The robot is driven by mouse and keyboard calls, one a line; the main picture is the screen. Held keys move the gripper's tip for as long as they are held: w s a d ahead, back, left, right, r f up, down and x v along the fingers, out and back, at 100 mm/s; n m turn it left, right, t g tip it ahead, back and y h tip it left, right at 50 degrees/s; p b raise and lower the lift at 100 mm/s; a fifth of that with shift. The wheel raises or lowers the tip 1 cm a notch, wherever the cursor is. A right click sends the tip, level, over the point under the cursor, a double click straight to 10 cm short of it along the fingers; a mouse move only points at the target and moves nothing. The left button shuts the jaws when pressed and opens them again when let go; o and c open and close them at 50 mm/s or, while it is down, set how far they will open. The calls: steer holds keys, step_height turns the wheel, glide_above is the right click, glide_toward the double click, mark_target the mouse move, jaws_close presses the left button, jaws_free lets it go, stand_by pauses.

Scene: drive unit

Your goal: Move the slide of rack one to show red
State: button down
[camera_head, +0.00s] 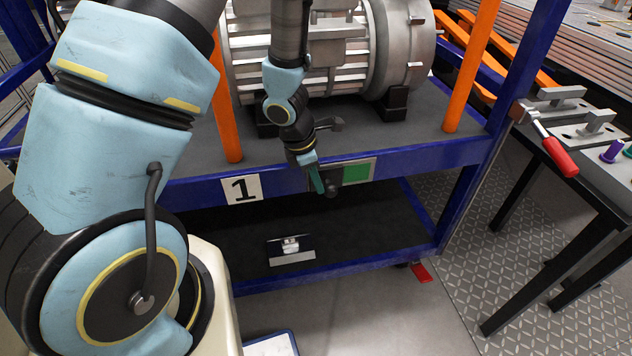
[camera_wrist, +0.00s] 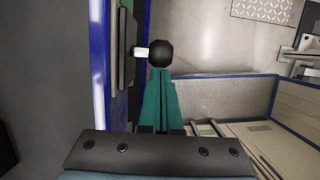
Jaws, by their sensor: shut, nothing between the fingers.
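Rack one is a blue metal frame with a white plate marked 1 (camera_head: 241,189) on its front beam. To the right of the plate, the slide's indicator (camera_head: 356,173) shows green; no red shows. The slide's round black knob (camera_head: 332,191) sticks out in front of the beam at the left of the green. In the wrist view the knob (camera_wrist: 160,53) stands on a short white stem. My gripper (camera_head: 319,187) is shut and empty, its teal fingers beside the knob. In the wrist view its fingertips (camera_wrist: 160,72) reach the knob's edge; I cannot tell whether they touch.
A large grey motor (camera_head: 330,45) stands on the rack's upper shelf between orange posts (camera_head: 226,110). A small metal bracket (camera_head: 291,247) lies on the lower shelf. At the right is a bench with a red-handled clamp (camera_head: 560,157).

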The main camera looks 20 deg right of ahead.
steer(key=d+p, duration=0.1)
steer(key=d, duration=0.4)
steer(key=s+d+p, duration=0.1)
steer(key=d, duration=0.2)
steer(key=shift+d+p, duration=0.2)
steer(key=shift+p, duration=0.15)
